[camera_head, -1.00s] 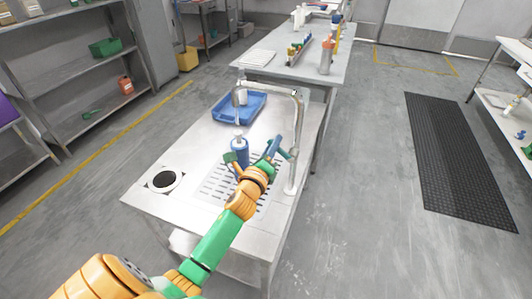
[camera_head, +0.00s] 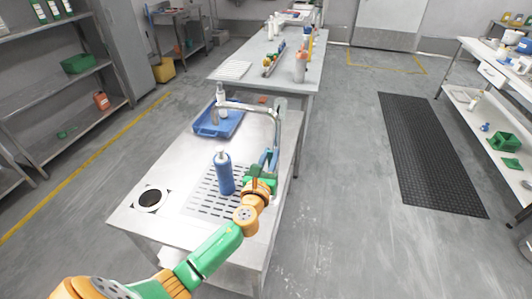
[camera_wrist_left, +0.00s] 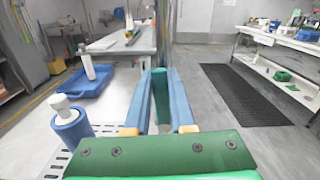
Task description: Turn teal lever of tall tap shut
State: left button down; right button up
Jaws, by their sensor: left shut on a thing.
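The tall metal tap (camera_head: 279,124) rises at the right edge of the steel sink table (camera_head: 140,212), its spout reaching left over the blue tray. My left gripper (camera_head: 268,160) is low against the tap's column, with its blue fingers pointing away from me. My right gripper is out of view.
A blue pump bottle (camera_head: 225,175) stands just left of the gripper on the slotted drain. A blue tray (camera_head: 207,129) with a white bottle (camera_head: 221,98) lies behind. A round hole (camera_head: 150,199) is at front left.

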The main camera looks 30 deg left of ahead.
pick_arm(q)
jog(key=shift+d+m, duration=0.3)
jog(key=shift+m, duration=0.1)
dwell(0.3)
jog(key=c, duration=0.8)
grip_release()
jog(key=shift+w, duration=0.1)
jog(key=shift+o, duration=0.2)
jog(key=v, duration=0.7)
